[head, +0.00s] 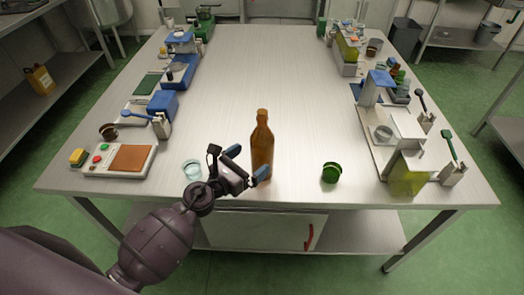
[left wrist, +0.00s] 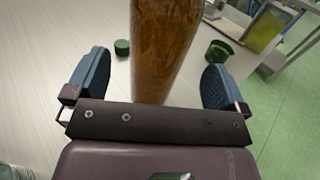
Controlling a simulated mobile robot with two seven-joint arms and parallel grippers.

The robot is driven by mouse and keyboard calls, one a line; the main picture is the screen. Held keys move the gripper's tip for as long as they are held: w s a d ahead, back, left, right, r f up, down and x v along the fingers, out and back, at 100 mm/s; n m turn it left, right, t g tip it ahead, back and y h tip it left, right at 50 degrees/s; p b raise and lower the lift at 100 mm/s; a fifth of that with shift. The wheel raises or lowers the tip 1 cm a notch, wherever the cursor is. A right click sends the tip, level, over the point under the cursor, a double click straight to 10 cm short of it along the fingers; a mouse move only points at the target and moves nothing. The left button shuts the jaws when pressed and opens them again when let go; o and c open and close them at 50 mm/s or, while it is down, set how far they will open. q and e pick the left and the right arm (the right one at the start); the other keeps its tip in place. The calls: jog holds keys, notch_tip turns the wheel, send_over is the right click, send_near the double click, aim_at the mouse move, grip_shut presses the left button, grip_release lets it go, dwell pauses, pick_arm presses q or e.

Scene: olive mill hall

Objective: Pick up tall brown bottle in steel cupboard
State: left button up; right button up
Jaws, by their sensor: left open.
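The tall brown bottle (head: 262,148) stands upright on the steel table top near its front edge, not inside a cupboard. My left gripper (head: 247,163) is at its left side, low along the body. In the left wrist view the bottle (left wrist: 162,45) shows between the two open blue fingers (left wrist: 155,85), with a gap on each side; its neck is out of frame. A closed steel cupboard (head: 265,230) with a red handle (head: 309,237) sits under the table front. My right gripper is in neither view.
A clear glass (head: 192,170) stands left of my gripper, and a green cup (head: 332,173) right of the bottle. Equipment lines both sides; the table's middle (head: 270,80) is clear.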

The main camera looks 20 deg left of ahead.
aim_at(262, 150)
pick_arm(q)
jog(key=shift+x, duration=2.75)
jog(key=c, duration=1.5)
jog(key=shift+c, duration=0.3)
